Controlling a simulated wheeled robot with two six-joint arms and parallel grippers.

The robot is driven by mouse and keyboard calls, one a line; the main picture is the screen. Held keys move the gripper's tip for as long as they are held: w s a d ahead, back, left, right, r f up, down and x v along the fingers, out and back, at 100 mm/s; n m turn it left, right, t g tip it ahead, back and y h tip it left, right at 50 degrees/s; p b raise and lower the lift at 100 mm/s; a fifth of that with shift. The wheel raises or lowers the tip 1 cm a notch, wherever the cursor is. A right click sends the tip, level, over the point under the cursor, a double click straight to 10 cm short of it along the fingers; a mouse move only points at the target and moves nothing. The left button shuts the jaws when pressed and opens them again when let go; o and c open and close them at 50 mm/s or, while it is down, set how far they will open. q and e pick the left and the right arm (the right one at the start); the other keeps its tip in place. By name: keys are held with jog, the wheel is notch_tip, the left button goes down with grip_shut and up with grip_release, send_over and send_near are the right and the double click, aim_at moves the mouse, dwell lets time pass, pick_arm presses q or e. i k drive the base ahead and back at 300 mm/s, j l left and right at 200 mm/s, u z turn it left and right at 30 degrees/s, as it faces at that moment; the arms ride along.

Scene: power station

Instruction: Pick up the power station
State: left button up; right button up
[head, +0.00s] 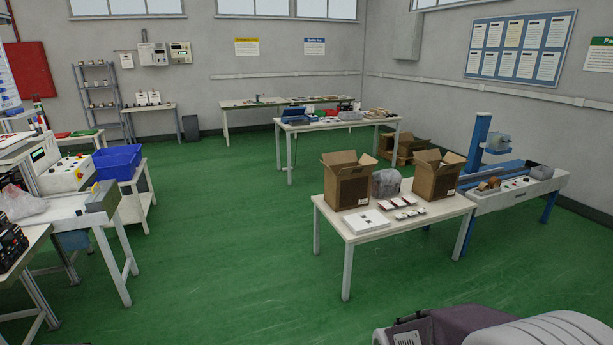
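Neither of my grippers is in the head view. I cannot pick out a power station for certain. A white table (353,238) at the centre right bears two open cardboard boxes, the left one (346,185) and the right one (436,178). A grey rounded bundle (386,183) sits between the boxes; I cannot tell what it is. A flat white box (367,222) and several small red and white items lie at the table's front. Black units with knobs (11,243) stand on a bench at the left edge, partly cut off.
A blue bin (117,161) and a white machine (68,176) stand on the left benches. A bench with a blue column (478,145) is at the right. A purple-grey and white object (470,324) is cut off at bottom right. Green floor (215,240) is clear in the middle.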

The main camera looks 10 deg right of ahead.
aim_at(385, 183)
jog(key=i+l, duration=1.4)
jog(key=l, duration=0.9)
jog(key=i+l, duration=0.15)
jog(key=l, duration=1.25)
jog(key=i+l, duration=0.1)
jog(key=l, duration=0.6)
jog(key=z, duration=0.05)
